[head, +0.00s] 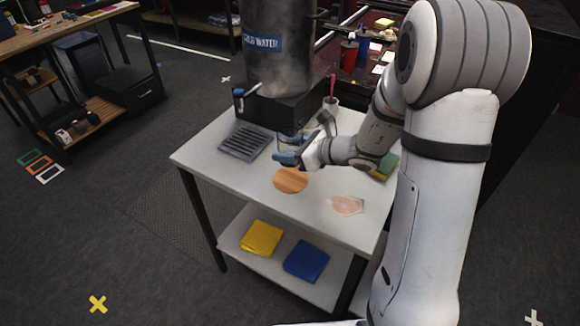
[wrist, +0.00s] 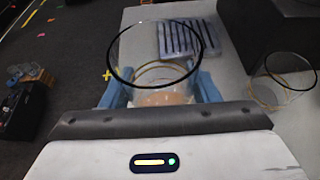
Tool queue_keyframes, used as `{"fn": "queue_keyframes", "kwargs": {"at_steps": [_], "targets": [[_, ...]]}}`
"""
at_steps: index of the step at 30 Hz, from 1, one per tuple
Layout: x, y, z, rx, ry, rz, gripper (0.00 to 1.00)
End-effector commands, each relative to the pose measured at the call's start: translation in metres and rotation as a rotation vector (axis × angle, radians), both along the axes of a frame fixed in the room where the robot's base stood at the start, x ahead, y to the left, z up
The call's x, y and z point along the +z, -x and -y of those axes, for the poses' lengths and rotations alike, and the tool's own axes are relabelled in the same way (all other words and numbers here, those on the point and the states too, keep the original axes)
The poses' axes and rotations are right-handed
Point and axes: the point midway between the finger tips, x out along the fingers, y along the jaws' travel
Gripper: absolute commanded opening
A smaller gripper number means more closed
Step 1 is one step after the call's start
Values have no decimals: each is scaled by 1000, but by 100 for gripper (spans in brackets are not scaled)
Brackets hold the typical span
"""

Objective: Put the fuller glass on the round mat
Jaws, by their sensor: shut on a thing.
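My gripper (head: 287,160) has blue fingers, shut on a clear glass. In the wrist view my gripper (wrist: 160,92) has a finger on either side of this upright glass (wrist: 150,48), which has a dark rim and a pale ring inside. A second clear glass (wrist: 285,85) stands on the table to the right in the wrist view, apart from my gripper. The round mat (head: 291,181) is orange-brown and bare, just in front of my gripper in the head view. An orange patch shows through the held glass. I cannot tell which glass is fuller.
The white table (head: 225,160) holds a water dispenser (head: 278,60) with a slatted drip tray (head: 245,141). A pale orange angular mat (head: 347,205) lies at the right front. A cup (head: 330,104) stands behind. Yellow (head: 262,238) and blue (head: 306,260) cloths lie on the lower shelf.

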Motion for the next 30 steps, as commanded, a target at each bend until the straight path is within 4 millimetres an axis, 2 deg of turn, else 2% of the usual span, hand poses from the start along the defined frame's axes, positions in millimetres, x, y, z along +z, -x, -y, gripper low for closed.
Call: {"fn": "queue_keyframes", "kwargs": {"at_steps": [1,3,8,15,29,30], "targets": [[-12,0,0,0,-3,-6,27],[-23,0,0,0,-2,-5,27],[-37,0,0,0,-1,-1,27],[-70,0,1,-1,-2,-2,27],[-79,-1,1,-3,0,1,27],[-78,-1,2,-3,0,1,57]]}}
